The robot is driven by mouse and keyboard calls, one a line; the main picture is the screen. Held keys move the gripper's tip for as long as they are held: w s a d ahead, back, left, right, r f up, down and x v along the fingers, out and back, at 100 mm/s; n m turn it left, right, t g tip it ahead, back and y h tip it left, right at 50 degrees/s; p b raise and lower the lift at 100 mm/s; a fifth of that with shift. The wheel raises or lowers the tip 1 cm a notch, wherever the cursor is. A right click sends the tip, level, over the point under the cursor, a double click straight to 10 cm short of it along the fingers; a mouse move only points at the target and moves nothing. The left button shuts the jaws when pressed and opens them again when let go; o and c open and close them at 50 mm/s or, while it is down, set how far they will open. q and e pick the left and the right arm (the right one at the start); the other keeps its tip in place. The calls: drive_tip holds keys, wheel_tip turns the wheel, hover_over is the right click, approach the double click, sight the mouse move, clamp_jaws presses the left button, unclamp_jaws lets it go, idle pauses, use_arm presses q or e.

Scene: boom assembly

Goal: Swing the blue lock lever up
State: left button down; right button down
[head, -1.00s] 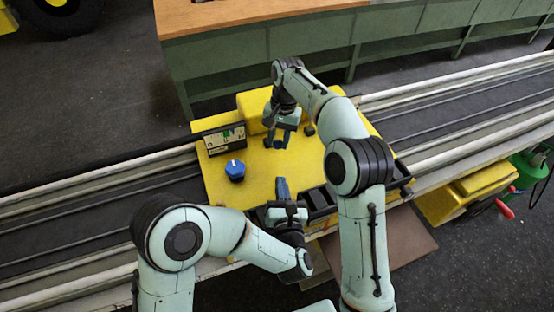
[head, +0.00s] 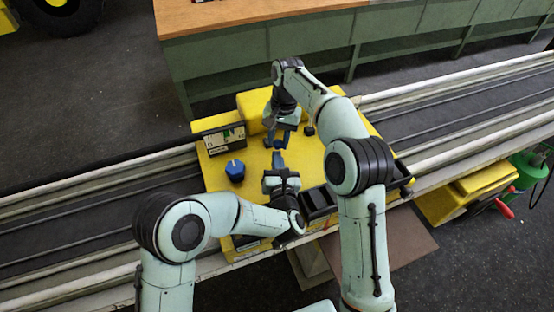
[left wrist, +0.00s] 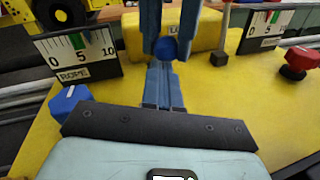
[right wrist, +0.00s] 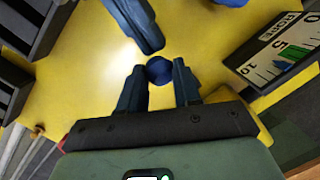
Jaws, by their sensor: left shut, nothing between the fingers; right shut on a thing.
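The lock lever shows only as a round blue end in the left wrist view (left wrist: 167,49) and the right wrist view (right wrist: 159,70). My right gripper (head: 276,143) is shut on it, one finger on each side, in front of the yellow lock box (left wrist: 200,35). The rest of the lever is hidden, so its angle cannot be told. My left gripper (head: 278,158) is shut and empty just in front of the right one. Its fingertips (right wrist: 150,45) are close to the blue end in the right wrist view; I cannot tell whether they touch it.
A blue knob (head: 236,170) and a rope gauge (head: 222,138) stand left on the yellow panel (head: 215,190). A red knob (left wrist: 300,62), a second gauge (left wrist: 267,24) and an upright grey stick (left wrist: 224,35) show in the left wrist view. Black bins (head: 318,200) sit at the panel's right front.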

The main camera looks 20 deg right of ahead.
use_arm(q)
drive_tip(key=shift+w+r, duration=0.45)
drive_tip(key=shift+r, duration=0.4)
use_arm(e)
drive_tip(key=shift+s+a, duration=0.15)
drive_tip(key=shift+s, duration=0.05)
drive_tip(key=c, duration=0.8)
unclamp_jaws()
drive_tip(key=shift+f, duration=0.1)
use_arm(q)
drive_tip(key=shift+d+f+g, duration=0.1)
drive_tip(key=shift+f+g, duration=0.05)
drive_tip(key=shift+g, duration=0.15)
use_arm(e)
drive_tip(key=shift+w, duration=0.1)
